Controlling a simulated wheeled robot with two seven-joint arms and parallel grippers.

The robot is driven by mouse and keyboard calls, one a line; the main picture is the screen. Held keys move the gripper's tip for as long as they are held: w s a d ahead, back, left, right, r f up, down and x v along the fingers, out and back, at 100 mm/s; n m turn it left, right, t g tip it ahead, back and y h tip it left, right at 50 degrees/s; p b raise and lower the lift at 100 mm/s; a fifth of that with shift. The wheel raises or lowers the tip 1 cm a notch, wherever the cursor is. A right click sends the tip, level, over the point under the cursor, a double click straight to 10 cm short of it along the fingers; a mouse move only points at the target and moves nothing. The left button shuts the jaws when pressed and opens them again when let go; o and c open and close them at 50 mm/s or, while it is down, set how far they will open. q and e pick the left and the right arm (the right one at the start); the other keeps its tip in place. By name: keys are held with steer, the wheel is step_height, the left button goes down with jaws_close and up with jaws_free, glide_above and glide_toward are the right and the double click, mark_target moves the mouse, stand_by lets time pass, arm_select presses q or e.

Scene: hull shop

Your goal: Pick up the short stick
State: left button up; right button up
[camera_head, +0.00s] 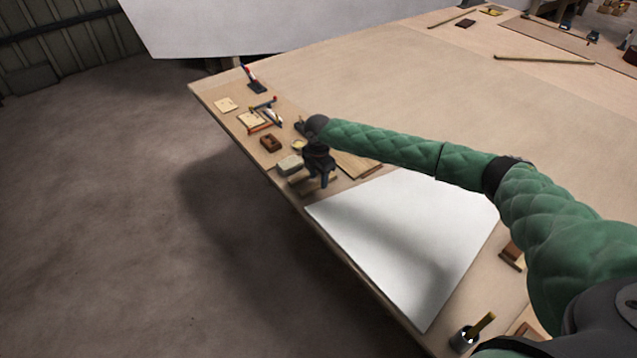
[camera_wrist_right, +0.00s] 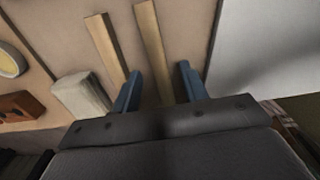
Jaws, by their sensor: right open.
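Two pale wooden sticks lie side by side under my right gripper in the wrist view, a left one (camera_wrist_right: 106,45) and a right one (camera_wrist_right: 152,45). The left one's far end lies a little nearer than the right one's; their near ends are hidden, so I cannot tell which is shorter. My right gripper (camera_wrist_right: 160,70) is open, with the right stick between its blue fingers and the left stick outside the left finger. In the head view the right gripper (camera_head: 321,181) hangs over the table's left edge, partly covering the wood below. My left gripper is not in view.
A pale block (camera_head: 289,165), a brown block (camera_head: 270,143) and a clamp (camera_head: 262,124) lie close by on the table. A white sheet (camera_head: 400,230) lies to the right of the gripper. A cup (camera_head: 464,339) stands near the front edge. The middle of the table (camera_head: 400,90) is clear.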

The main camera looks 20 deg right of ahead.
steer(key=shift+f, duration=0.95)
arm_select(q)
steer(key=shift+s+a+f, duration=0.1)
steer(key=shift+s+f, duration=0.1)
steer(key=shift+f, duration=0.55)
arm_select(e)
jaws_close()
steer(key=shift+r, duration=0.1)
